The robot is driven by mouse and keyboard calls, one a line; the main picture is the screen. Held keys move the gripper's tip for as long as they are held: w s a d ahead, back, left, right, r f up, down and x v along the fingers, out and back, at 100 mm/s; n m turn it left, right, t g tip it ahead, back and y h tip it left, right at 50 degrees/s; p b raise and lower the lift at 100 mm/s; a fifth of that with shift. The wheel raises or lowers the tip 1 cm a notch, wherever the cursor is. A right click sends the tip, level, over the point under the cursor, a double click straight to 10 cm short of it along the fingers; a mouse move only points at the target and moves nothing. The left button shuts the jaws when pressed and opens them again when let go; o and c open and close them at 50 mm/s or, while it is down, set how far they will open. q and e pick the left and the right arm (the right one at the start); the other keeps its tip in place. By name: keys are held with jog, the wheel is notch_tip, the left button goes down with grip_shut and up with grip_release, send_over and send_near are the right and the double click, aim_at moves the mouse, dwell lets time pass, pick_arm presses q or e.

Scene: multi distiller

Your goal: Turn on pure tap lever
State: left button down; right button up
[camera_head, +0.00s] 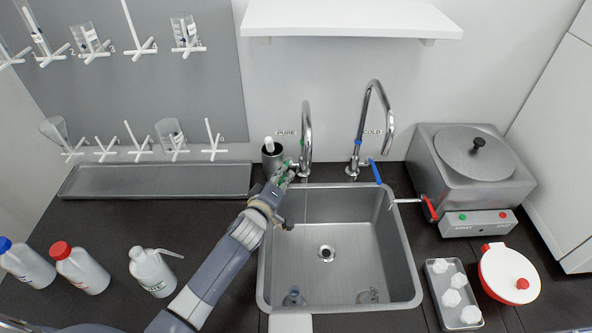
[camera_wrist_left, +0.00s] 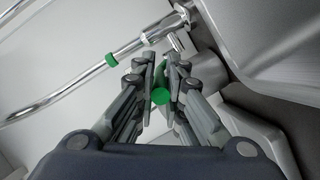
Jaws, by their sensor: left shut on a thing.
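The pure tap (camera_head: 306,130) is a chrome gooseneck with a green ring, behind the left part of the sink, beside a "PURE" label. In the left wrist view its chrome pipe (camera_wrist_left: 85,77) runs across the upper left. My left gripper (camera_head: 286,170) is at the tap's base. In the left wrist view its fingers (camera_wrist_left: 158,88) are closed around the green lever (camera_wrist_left: 160,97), with its round green end showing between them. A faint thin line hangs below the spout; I cannot tell whether it is water. My right gripper is not in view.
The cold tap (camera_head: 362,140) with a blue lever (camera_head: 375,172) stands to the right. The steel sink (camera_head: 345,225) holds glassware at its near end. A dark cup (camera_head: 271,160) stands close left of my gripper. A steel distiller (camera_head: 470,170) is at right.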

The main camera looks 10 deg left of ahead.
pick_arm(q)
jog(key=shift+a+m+h+p, duration=0.35)
jog(key=shift+m+h+p, duration=0.15)
jog(key=shift+h, duration=0.2)
jog(key=c, duration=1.7)
grip_release()
jog(key=shift+o, duration=0.2)
jog(key=shift+s+a, duration=0.1)
jog(key=v, duration=1.1)
jog(key=shift+s+r, duration=0.2)
jog(key=shift+s, duration=0.2)
jog(key=shift+c, duration=0.6)
